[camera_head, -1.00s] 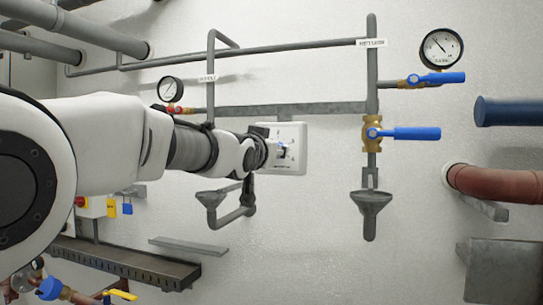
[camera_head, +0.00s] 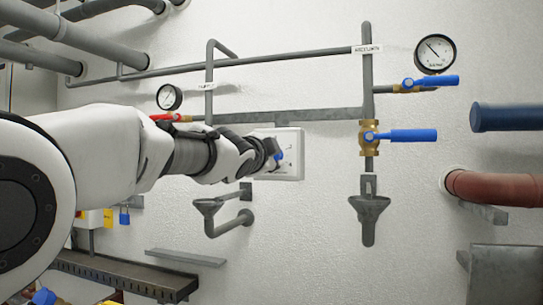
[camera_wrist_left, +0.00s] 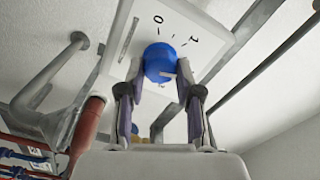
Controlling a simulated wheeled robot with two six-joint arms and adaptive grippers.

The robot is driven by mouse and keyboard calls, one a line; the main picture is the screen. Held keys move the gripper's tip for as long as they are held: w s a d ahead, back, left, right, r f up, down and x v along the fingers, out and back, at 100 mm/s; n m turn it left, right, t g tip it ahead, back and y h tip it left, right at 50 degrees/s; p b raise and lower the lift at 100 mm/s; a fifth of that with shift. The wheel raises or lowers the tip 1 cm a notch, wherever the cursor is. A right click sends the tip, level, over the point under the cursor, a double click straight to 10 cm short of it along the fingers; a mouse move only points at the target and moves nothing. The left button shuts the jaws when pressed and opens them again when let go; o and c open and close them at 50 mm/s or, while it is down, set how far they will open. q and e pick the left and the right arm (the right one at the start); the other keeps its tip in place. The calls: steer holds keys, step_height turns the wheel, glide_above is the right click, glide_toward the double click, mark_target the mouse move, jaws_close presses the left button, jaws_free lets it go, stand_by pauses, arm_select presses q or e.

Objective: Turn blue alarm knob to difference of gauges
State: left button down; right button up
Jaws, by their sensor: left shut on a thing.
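The blue alarm knob (camera_head: 279,155) sits on a white square panel (camera_head: 291,170) on the wall. My left gripper (camera_head: 274,155) reaches it from the left and partly hides it. In the left wrist view the fingers of my left gripper (camera_wrist_left: 161,88) are shut on the knob (camera_wrist_left: 158,60), one on each side. A small white mark shows on the knob's near face. The panel (camera_wrist_left: 131,22) bears printed "0" and "1" with tick marks. The left gauge (camera_head: 169,97) is small and its needle is hard to read. The right gauge (camera_head: 436,52) has its needle toward upper left. My right gripper is not in view.
Grey pipes run above and beside the panel. Blue-handled valves (camera_head: 412,135) (camera_head: 430,82) stand to the right, above a grey funnel (camera_head: 369,210). The wall just right of the panel is clear.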

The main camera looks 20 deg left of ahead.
arm_select(q)
steer(key=shift+w+a+r+m, duration=0.1)
steer(key=shift+w+m, duration=0.05)
steer(key=shift+m, duration=3.5)
steer(key=shift+w+a+r+m, duration=0.1)
steer(key=shift+m, duration=3.55)
steer(key=c, duration=0.8)
jaws_free()
steer(key=shift+o, duration=0.2)
steer(key=shift+w+f, duration=0.1)
steer(key=shift+f, duration=0.05)
steer(key=shift+f, duration=0.1)
